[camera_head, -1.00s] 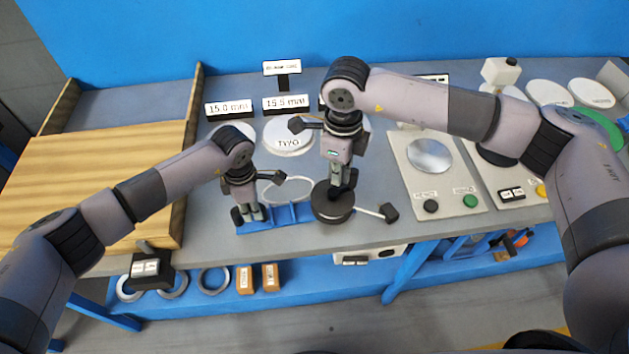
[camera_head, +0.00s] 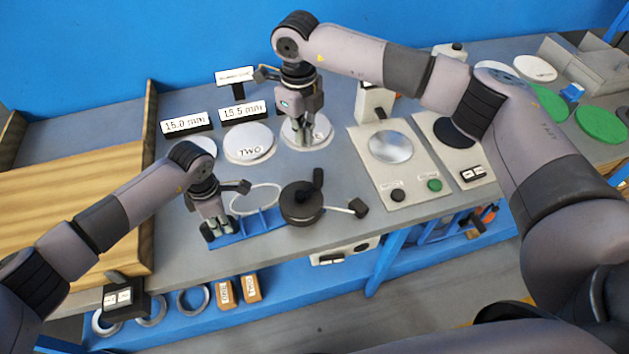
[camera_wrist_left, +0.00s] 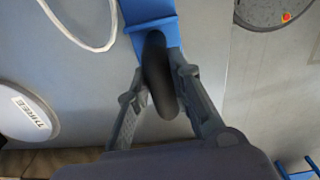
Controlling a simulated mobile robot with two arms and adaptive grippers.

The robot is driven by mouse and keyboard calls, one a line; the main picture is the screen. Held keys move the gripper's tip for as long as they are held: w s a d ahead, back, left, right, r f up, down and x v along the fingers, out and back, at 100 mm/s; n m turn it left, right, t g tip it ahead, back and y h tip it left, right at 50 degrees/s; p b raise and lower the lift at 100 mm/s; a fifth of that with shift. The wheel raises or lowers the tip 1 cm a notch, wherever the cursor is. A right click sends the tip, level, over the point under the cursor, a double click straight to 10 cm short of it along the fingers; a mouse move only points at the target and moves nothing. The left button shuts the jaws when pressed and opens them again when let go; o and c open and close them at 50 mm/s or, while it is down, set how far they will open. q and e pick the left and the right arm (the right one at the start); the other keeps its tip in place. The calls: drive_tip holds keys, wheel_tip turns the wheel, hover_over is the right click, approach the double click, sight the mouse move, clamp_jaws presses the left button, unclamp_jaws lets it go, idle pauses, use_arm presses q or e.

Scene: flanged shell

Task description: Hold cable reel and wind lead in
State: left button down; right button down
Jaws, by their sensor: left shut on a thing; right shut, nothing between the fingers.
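The cable reel (camera_head: 302,207) is a dark round drum on the grey bench, with an upright crank knob (camera_head: 318,178) on top. A short pale lead (camera_head: 335,208) runs from it to a black plug (camera_head: 357,208) on the right. My left gripper (camera_head: 213,230) is at the left end of a blue rack (camera_head: 258,222). In the left wrist view the left gripper (camera_wrist_left: 165,105) is shut on a black rounded grip (camera_wrist_left: 157,75) at the rack's end. My right gripper (camera_head: 305,137) is shut and empty, behind the reel and apart from it, in front of a white disc (camera_head: 292,130).
A white disc marked TWO (camera_head: 249,143) and size signs (camera_head: 243,112) stand behind. A pale ring (camera_head: 256,197) lies behind the rack. A panel with buttons (camera_head: 400,165) is on the right. A wooden board (camera_head: 75,200) with raised sides is on the left.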

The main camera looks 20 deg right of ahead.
use_arm(q)
drive_tip(key=shift+w+r, duration=0.1)
drive_tip(key=shift+r, duration=0.05)
use_arm(e)
drive_tip(key=shift+m, duration=0.5)
drive_tip(key=shift+w+d+f, duration=0.1)
drive_tip(key=shift+w+f, duration=0.15)
drive_tip(key=shift+f, duration=0.7)
drive_tip(key=shift+w+d+f, duration=0.1)
drive_tip(key=shift+w+f, duration=0.1)
drive_tip(key=shift+f, duration=0.8)
drive_tip(key=shift+w+d+f, duration=0.1)
drive_tip(key=shift+w+f, duration=0.15)
drive_tip(key=shift+f, duration=0.7)
drive_tip(key=shift+f, duration=0.1)
drive_tip(key=shift+f, duration=3)
